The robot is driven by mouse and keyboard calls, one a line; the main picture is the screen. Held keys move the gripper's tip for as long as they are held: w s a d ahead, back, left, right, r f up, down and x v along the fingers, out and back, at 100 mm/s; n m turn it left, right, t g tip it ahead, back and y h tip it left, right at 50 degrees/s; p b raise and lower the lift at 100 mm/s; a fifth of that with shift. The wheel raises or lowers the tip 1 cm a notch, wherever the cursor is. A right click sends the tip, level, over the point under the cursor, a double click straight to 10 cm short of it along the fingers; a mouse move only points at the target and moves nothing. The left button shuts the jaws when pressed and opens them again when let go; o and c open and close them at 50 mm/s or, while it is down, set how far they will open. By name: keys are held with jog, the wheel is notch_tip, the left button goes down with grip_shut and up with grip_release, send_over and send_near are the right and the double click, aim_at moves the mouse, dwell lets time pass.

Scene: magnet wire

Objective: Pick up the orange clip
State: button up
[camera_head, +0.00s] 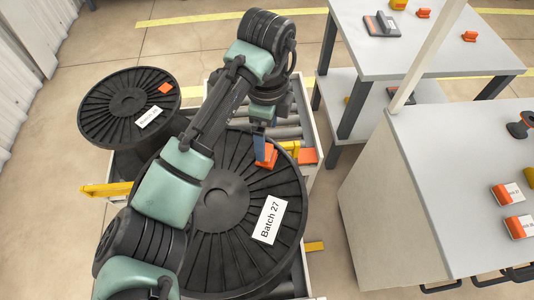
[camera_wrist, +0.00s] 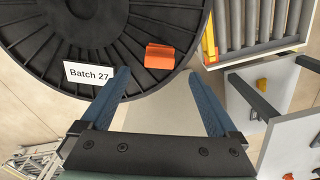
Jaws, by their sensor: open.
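The orange clip (camera_head: 267,158) lies on the upper edge area of the large black reel (camera_head: 222,240) labelled Batch 27. In the wrist view the clip (camera_wrist: 159,56) lies near the reel's rim, right of the white label (camera_wrist: 88,73). My gripper (camera_head: 260,143) is open, with its blue fingers just above or beside the clip in the head view. In the wrist view my gripper (camera_wrist: 161,74) has nothing between its spread fingers, and the clip appears beyond the fingertips, centred between them. I cannot tell the exact height gap.
A second black reel (camera_head: 95,115) with an orange piece (camera_head: 165,88) stands at the left. Another orange piece (camera_head: 307,156) is by the roller conveyor (camera_head: 290,108). A grey-topped cabinet (camera_head: 440,160) and a table (camera_head: 440,45) stand at the right.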

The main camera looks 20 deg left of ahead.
aim_at(267, 152)
notch_tip(267, 152, down, 6)
jog(key=shift+f+b, duration=0.25)
jog(key=shift+b, duration=0.15)
jog(key=shift+c, duration=0.2)
